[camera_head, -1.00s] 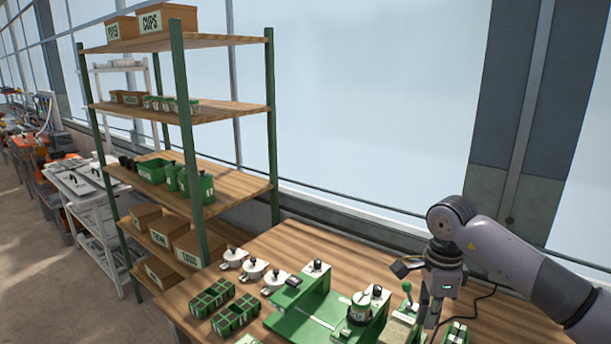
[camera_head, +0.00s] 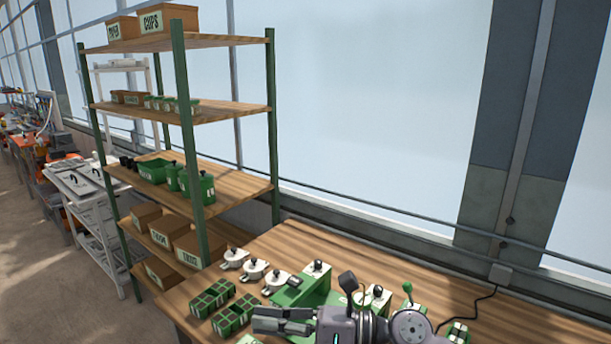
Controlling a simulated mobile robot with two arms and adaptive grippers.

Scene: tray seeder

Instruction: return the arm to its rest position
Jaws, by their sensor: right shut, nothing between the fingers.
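My right gripper (camera_head: 283,320) is at the bottom centre of the head view. Its fingers are together, point to the left and hold nothing. It is low over the front of the wooden bench and hides part of the green seeder (camera_head: 312,287). My right arm folds back toward the bottom edge. My left gripper does not show.
Green seed trays (camera_head: 212,300) and several white-and-silver parts (camera_head: 253,268) stand on the wooden bench (camera_head: 400,262) left of the seeder. A tall shelf (camera_head: 188,130) with boxes stands behind on the left.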

